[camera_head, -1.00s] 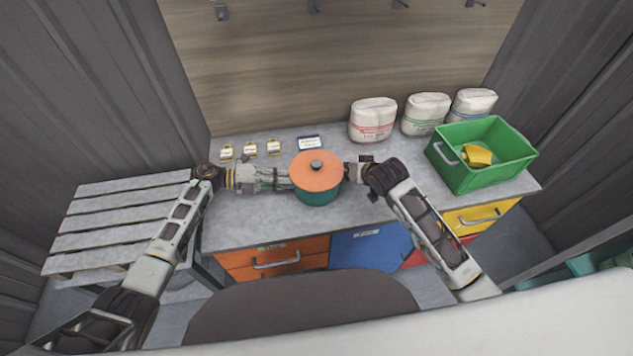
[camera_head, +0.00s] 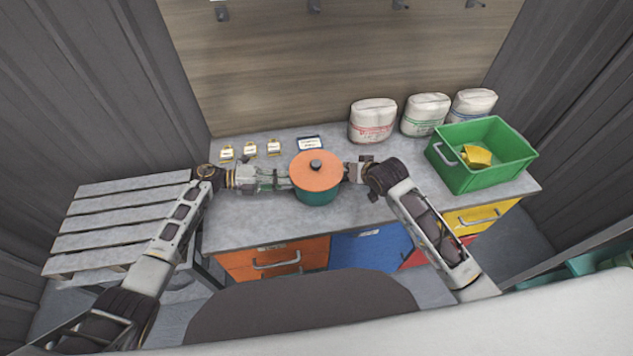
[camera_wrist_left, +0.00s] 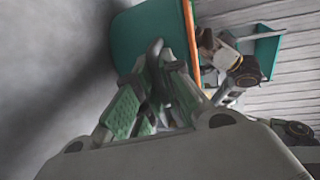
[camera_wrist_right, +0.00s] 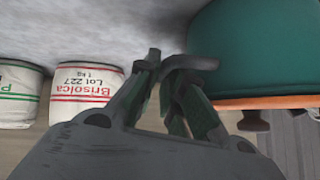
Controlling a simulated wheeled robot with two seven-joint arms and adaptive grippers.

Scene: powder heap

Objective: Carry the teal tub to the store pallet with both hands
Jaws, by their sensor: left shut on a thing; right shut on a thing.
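The teal tub (camera_head: 317,197) has an orange lid (camera_head: 316,171) with a dark knob and is upright at the middle of the workbench. I cannot tell whether it touches the top. My left gripper (camera_head: 284,180) is shut at the tub's left side, and my right gripper (camera_head: 350,173) is shut at its right side. The tub's teal wall also shows in the left wrist view (camera_wrist_left: 150,35) and the right wrist view (camera_wrist_right: 255,45). The gripped parts of the tub are mostly hidden by the fingers. A grey slatted pallet (camera_head: 115,222) stands left of the bench.
A green crate (camera_head: 485,172) holding a yellow scoop-like thing (camera_head: 476,156) stands on the bench at right. Three white sacks (camera_head: 373,121) stand at the back. Small yellow-framed tags (camera_head: 250,149) and a dark-framed card (camera_head: 309,143) lie behind the tub. The front of the bench top is clear.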

